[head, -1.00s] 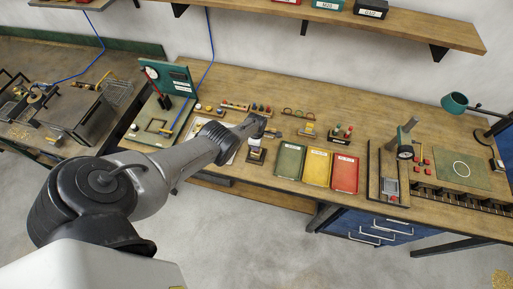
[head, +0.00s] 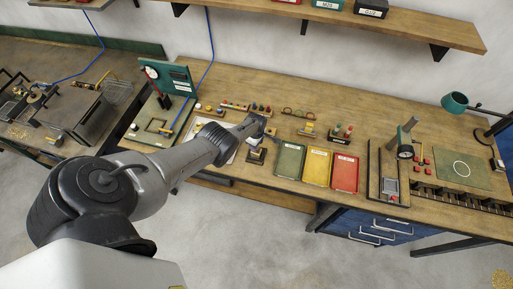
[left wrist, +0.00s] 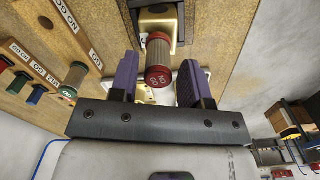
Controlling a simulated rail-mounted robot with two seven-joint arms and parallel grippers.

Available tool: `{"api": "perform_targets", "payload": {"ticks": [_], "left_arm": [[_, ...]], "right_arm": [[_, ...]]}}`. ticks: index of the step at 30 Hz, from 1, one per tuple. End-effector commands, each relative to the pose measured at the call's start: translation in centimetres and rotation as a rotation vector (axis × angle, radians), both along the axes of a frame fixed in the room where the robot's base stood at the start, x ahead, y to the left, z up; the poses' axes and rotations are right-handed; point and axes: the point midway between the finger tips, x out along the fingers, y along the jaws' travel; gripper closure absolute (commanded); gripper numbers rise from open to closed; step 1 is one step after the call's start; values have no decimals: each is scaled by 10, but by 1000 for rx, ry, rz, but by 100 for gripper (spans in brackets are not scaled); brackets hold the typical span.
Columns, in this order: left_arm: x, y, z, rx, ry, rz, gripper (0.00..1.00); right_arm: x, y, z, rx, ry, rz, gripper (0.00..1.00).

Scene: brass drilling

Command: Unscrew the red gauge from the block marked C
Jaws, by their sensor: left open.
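The red gauge (left wrist: 158,76) shows in the left wrist view as a short cylinder with a red end cap and a metallic, ridged body. Its far end meets a brass-coloured block (left wrist: 160,22) in a dark holder. A small white label on the block's edge is too small to read. My left gripper (left wrist: 159,62) is open, with one purple finger on each side of the gauge and gaps visible between. In the head view my left gripper (head: 268,131) is just above the block on its dark base (head: 256,156); the gauge is not clear there. My right gripper is not in view.
Green (head: 290,160), yellow (head: 317,167) and red (head: 345,173) trays stand right of the block. Another small block (head: 307,129) and a stand with red and green pieces (head: 342,133) lie behind them. A teal gauge panel (head: 167,78) stands at left.

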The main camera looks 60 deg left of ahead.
Motion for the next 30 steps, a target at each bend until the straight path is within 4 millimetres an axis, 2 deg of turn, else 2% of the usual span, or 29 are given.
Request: {"api": "perform_targets", "payload": {"ticks": [9, 15, 26, 30], "left_arm": [[0, 1, 0, 0, 0, -459, 57], [0, 1, 0, 0, 0, -664, 57], [1, 1, 0, 0, 0, -723, 57], [1, 1, 0, 0, 0, -722, 70]], "right_arm": [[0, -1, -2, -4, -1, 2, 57], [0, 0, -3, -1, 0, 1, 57], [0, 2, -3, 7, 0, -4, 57], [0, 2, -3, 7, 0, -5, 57]]}}
